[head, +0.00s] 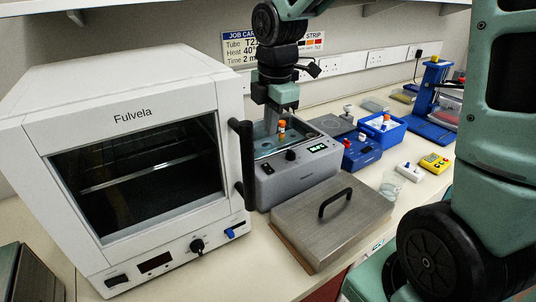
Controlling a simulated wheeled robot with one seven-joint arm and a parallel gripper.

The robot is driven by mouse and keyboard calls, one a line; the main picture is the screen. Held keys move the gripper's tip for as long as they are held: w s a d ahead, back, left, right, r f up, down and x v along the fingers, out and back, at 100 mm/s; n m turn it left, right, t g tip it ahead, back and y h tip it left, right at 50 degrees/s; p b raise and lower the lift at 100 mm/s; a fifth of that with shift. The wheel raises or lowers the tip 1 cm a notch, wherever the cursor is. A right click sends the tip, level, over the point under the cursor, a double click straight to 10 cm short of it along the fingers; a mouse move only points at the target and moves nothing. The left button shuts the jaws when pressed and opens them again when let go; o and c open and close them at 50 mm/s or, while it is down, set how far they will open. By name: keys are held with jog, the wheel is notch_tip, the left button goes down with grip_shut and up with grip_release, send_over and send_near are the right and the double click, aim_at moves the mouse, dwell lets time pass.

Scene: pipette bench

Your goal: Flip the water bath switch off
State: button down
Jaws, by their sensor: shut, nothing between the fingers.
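The water bath (300,184) is a grey box on the bench, right of the white oven, with its top open. Its front panel has a small switch (268,169) at the left, a black knob (291,155) and a lit display (318,148). The switch is too small to read its position. My gripper (273,128) points down over the open bath, behind the front panel, shut and empty. An orange-capped tube (282,126) shows close beside the fingers. It is unclear whether they touch. Part of the bath's inside is hidden by my gripper.
The white Fulvela oven (130,62) stands close at left, its dark handle (243,160) near the bath. A steel lid (352,218) with a black handle lies in front of the bath. A blue device (362,152), blue tray (392,137) and beaker (391,187) stand to the right.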

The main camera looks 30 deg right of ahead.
aim_at(271, 168)
jog(key=f, duration=0.6)
jog(key=w+f, duration=0.1)
jog(key=f, duration=0.2)
jog(key=shift+w+f, duration=0.1)
jog(key=shift+f, duration=0.2)
jog(key=shift+f, duration=0.3)
jog(key=shift+p, duration=0.3)
jog(key=shift+s+p, duration=0.3)
jog(key=shift+s, duration=0.55)
jog(key=shift+r, duration=0.1)
